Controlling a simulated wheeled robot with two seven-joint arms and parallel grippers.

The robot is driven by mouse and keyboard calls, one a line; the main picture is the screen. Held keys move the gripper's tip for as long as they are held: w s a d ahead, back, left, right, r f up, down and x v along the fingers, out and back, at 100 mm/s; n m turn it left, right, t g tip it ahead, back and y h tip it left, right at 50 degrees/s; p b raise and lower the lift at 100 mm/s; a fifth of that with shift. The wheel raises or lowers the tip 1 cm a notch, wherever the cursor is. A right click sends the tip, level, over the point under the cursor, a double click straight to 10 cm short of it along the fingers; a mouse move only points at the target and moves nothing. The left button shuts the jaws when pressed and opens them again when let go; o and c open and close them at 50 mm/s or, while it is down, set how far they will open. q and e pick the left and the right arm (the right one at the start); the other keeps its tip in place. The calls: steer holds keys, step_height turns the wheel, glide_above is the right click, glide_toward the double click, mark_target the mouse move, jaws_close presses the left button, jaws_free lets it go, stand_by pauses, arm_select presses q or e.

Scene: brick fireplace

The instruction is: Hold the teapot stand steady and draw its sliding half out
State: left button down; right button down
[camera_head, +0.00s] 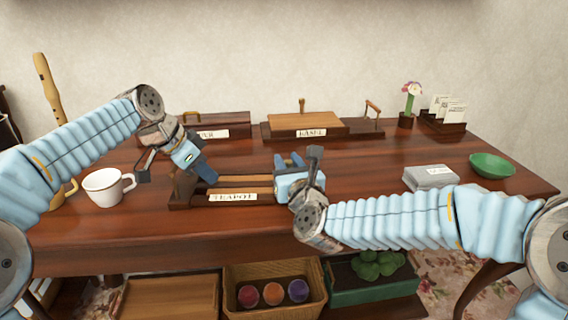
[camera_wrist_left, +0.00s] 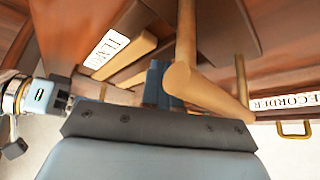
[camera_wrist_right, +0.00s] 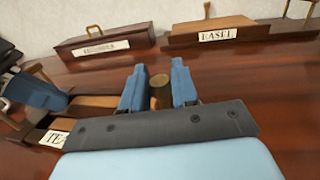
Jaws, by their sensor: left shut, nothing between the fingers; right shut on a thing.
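The teapot stand (camera_head: 232,190) lies on the table, with a dark end block at its left, light wooden bars and a TEAPOT label (camera_head: 232,197). Its bars and label also show in the left wrist view (camera_wrist_left: 125,56). My left gripper (camera_head: 207,177) is shut and empty over the stand's left end. In the left wrist view its shut fingers (camera_wrist_left: 155,84) are beside a round wooden peg (camera_wrist_left: 185,60). My right gripper (camera_head: 290,161) is at the stand's right end. In the right wrist view its fingers (camera_wrist_right: 158,88) are shut on a brown peg (camera_wrist_right: 160,92). My right gripper hides the stand's right end.
A white mug (camera_head: 104,187) stands left of the stand. Behind are a handled box (camera_head: 205,120) and the EASEL stand (camera_head: 305,122). A grey box (camera_head: 430,177) and green bowl (camera_head: 492,165) are at the right.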

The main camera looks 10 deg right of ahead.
arm_select(q)
steer(key=shift+f, duration=0.4)
arm_select(e)
steer(key=d, duration=1)
steer(key=shift+s, duration=0.4)
steer(key=c, duration=1)
jaws_free()
steer(key=shift+a, duration=0.1)
steer(key=s, duration=0.5)
steer(key=s+d, duration=0.1)
steer(key=s, duration=0.1)
steer(key=shift+s, duration=0.35)
